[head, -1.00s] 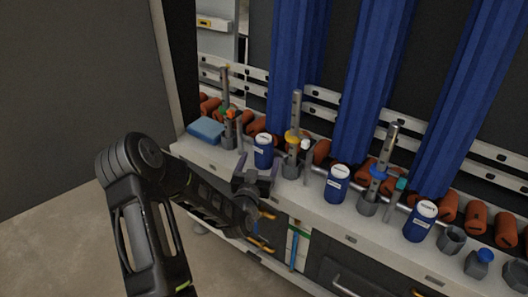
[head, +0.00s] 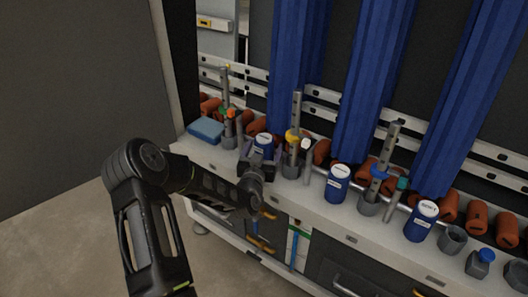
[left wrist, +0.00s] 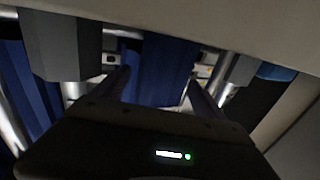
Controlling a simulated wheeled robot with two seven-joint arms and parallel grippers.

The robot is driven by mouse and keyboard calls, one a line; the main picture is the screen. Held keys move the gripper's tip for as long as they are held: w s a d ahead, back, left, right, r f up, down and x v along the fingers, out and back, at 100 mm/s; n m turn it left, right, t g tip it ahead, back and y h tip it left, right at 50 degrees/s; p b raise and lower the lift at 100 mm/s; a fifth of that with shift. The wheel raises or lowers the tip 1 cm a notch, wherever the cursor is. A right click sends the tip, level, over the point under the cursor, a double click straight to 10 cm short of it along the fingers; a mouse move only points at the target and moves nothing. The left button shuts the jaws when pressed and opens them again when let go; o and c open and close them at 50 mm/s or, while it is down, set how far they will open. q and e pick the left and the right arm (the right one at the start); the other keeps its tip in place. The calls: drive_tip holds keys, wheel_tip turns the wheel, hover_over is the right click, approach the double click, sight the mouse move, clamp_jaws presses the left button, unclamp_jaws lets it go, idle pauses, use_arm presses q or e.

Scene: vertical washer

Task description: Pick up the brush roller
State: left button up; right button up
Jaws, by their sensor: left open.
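A small blue canister with a white lid (head: 264,141) stands upright on the pale ledge. My left gripper (head: 262,160) is open in front of it, with a finger to each side; contact is unclear. In the left wrist view, which looks inverted, the dark blue canister body (left wrist: 160,68) shows between the open fingers (left wrist: 160,88). Tall blue ribbed columns (head: 372,75) hang behind the ledge, and several orange-brown rollers (head: 476,216) lie along its back. I cannot tell which of these is called the brush roller. My right gripper is not seen.
The ledge (head: 312,205) holds grey posts in cups (head: 379,180), two more blue canisters (head: 338,183) and a light blue sponge-like block (head: 206,130). Cups stand close on both sides of the gripper. Drawers lie below; floor space is free at left.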

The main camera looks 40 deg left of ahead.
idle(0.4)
use_arm(q)
drive_tip(key=c, duration=1.6)
